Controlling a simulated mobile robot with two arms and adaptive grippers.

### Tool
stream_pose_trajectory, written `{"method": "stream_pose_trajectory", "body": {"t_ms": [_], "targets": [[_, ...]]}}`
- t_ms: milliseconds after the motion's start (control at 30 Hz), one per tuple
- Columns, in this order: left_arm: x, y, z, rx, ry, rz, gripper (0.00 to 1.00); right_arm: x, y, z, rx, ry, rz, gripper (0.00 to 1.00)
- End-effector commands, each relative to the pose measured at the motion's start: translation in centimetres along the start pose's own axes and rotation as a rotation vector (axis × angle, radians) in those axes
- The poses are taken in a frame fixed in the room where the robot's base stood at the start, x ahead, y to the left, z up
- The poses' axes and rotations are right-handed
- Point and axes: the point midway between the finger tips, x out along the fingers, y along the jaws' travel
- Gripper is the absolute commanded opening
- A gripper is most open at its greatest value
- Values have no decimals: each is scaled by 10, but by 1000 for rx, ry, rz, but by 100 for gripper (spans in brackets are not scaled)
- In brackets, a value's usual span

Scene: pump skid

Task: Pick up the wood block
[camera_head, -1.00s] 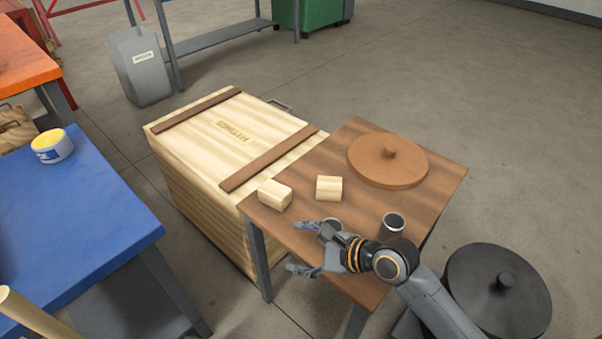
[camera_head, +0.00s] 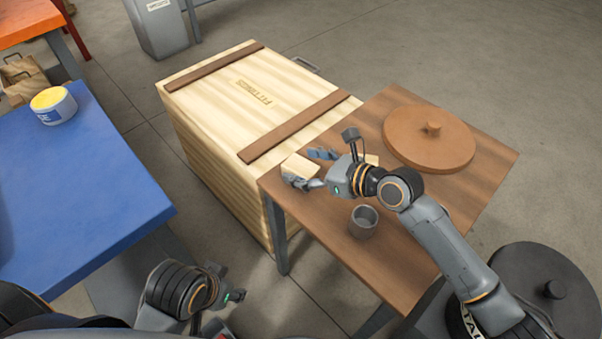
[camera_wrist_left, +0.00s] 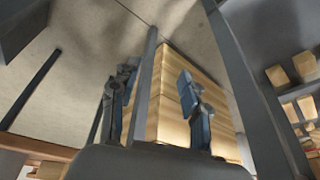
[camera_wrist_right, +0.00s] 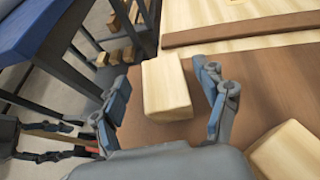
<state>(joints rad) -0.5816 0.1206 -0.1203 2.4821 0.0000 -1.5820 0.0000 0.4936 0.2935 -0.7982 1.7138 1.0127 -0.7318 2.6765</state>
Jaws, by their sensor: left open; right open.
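A pale wood block (camera_head: 300,166) lies at the near left corner of the brown table (camera_head: 400,262). My right gripper (camera_head: 312,168) is open with its fingers reaching around this block. In the right wrist view the block (camera_wrist_right: 166,90) sits between the two open fingers, with a gap on each side. A second wood block (camera_head: 371,160) is mostly hidden behind my right arm; it also shows at the lower right of the right wrist view (camera_wrist_right: 285,152). My left gripper (camera_wrist_left: 157,80) is open and empty, low in front of the crate.
A grey metal cup (camera_head: 363,222) and a round brown lid (camera_head: 429,138) with a knob stand on the brown table. A large wooden crate (camera_head: 215,100) adjoins it. A blue table (camera_head: 80,200) with a yellow-topped tin (camera_head: 53,105) is at left. A black drum (camera_head: 545,290) is at right.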

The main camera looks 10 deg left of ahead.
Motion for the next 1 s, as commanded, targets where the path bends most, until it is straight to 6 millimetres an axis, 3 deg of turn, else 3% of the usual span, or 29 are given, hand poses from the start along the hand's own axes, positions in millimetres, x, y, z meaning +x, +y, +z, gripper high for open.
{"method": "stream_pose_trajectory", "body": {"t_ms": [200, 633, 800, 1000], "targets": [[13, 2, -10, 2, 60, 3, 46, 20, -1, -7, -4, 0, -1, 74], [6, 12, -95, 13, 447, 23, 46, 50, -2, -8, -2, 0, 0, 74], [2, 14, -107, 14, 503, 26, 46, 54, -2, -7, -1, 1, -1, 74], [1, 14, -107, 14, 506, 26, 46, 54, -2, -7, -1, 1, -1, 74]]}}
